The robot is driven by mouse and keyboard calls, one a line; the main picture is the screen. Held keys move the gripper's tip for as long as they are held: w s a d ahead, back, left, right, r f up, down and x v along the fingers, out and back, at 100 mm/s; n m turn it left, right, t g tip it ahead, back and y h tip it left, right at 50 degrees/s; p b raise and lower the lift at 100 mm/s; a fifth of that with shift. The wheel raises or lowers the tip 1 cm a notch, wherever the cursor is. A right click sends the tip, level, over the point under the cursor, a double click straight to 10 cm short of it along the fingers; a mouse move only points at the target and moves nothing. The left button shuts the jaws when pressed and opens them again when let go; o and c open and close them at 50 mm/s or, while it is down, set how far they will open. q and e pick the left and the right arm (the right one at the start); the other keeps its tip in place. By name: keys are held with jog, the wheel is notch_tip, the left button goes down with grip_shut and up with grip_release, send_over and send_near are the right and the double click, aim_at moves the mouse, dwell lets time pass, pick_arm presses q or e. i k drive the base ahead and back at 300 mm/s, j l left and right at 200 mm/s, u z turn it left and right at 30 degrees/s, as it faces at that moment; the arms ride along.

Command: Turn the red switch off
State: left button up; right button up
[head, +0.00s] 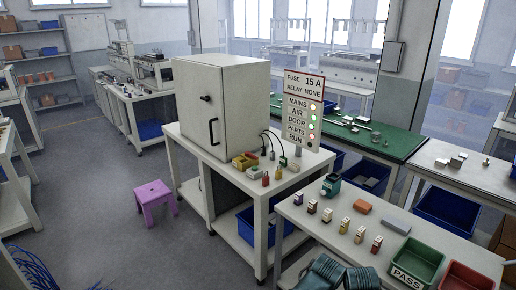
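I cannot pick out the red switch for certain. A small red-topped piece (265,181) stands on the front of the white cabinet's table, with another small reddish piece (278,174) beside it. They are too small to tell whether either is a switch, or its position. A sign panel (304,98) behind them reads FUSE 15 A and RELAY NONE, with lamps beside MAINS, AIR, DOOR, PARTS and RUN.
The white cabinet (222,105) is closed. A purple stool (155,197) stands on the floor left of its table. The front table holds several small blocks (344,225), a green PASS bin (417,262) and a red bin (466,277). Floor at left is mostly clear.

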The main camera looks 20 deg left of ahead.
aim_at(247, 154)
jog(key=i+j+z, duration=0.1)
jog(key=j, duration=0.25)
jog(key=i+j, duration=0.3)
jog(key=i+j+z, duration=0.15)
jog(key=j, duration=0.3)
jog(key=i+j, duration=0.2)
jog(key=j, duration=0.2)
jog(key=i+j+z, duration=0.15)
jog(key=j, duration=0.2)
jog(key=i+j, duration=0.15)
jog(key=j, duration=0.25)
jog(key=z, duration=0.05)
